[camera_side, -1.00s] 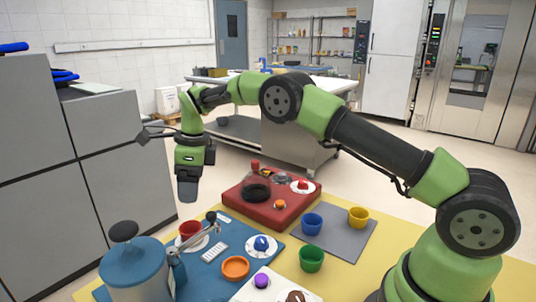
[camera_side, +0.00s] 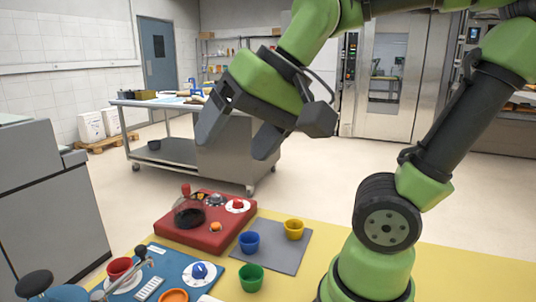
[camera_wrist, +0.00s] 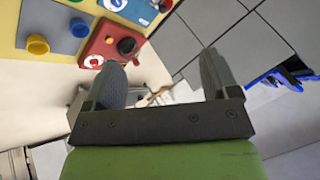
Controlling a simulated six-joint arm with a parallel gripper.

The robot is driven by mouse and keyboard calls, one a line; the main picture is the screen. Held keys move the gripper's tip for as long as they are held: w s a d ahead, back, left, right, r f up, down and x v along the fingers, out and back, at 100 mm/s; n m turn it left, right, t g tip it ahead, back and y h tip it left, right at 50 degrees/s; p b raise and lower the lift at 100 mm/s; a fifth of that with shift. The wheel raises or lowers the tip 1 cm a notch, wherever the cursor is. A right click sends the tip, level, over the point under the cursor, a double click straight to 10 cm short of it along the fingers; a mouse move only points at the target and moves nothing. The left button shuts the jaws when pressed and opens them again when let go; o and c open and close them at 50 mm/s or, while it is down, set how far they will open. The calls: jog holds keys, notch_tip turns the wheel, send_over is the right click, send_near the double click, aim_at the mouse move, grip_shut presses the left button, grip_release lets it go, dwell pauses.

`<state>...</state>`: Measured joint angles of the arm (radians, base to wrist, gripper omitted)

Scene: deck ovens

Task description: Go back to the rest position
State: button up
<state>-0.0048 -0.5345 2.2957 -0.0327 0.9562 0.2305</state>
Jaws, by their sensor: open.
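My gripper (camera_side: 238,133) is raised high above the floor behind the work table in the side view, with its two dark fingers spread apart. It is open and empty, well clear of everything on the table. In the wrist view my gripper (camera_wrist: 163,85) shows both fingers apart with nothing between them. The floor and grey cabinets lie beyond them.
Grey cabinets (camera_side: 50,200) stand left.

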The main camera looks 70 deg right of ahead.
jog(key=s+n, duration=0.1)
jog(key=s+f, duration=0.1)
jog(key=s+f+n, duration=0.1)
jog(key=s, duration=0.1)
jog(key=shift+n+t, duration=0.3)
dwell(2.1)
